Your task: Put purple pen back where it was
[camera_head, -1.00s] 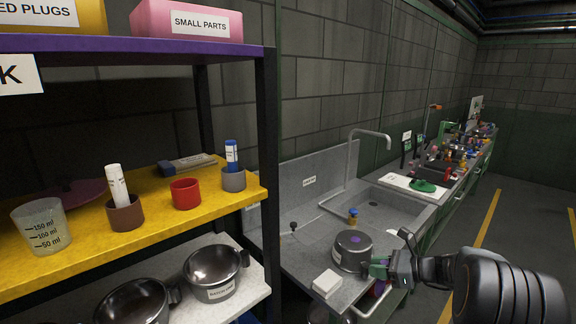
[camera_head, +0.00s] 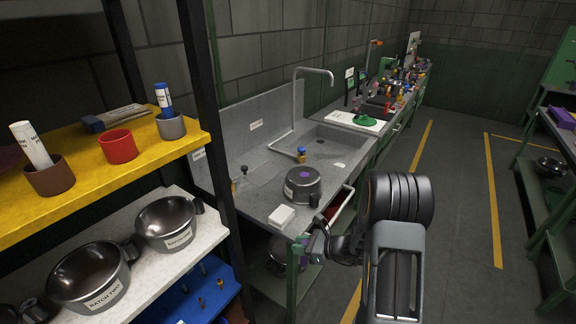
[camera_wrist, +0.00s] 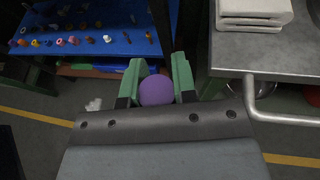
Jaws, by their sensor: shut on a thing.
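My gripper (camera_wrist: 157,88), with green fingers, is shut on a round purple thing (camera_wrist: 155,91). I take it for the purple pen seen end-on; its length is hidden. In the head view my gripper (camera_head: 301,248) is in front of the sink counter, near its front corner, with a little purple between the fingers. On the yellow shelf (camera_head: 75,170) at left, a red cup (camera_head: 118,147) looks empty. A brown cup (camera_head: 50,177) holds a white pen (camera_head: 31,144), and a grey cup (camera_head: 171,127) holds a blue pen (camera_head: 163,98).
A lidded pot (camera_head: 302,187) and a white block (camera_head: 282,217) stand on the counter (camera_head: 262,193). Metal pots (camera_head: 88,275) are on the white shelf below the yellow one. A blue tray (camera_head: 190,300) with small parts is lower.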

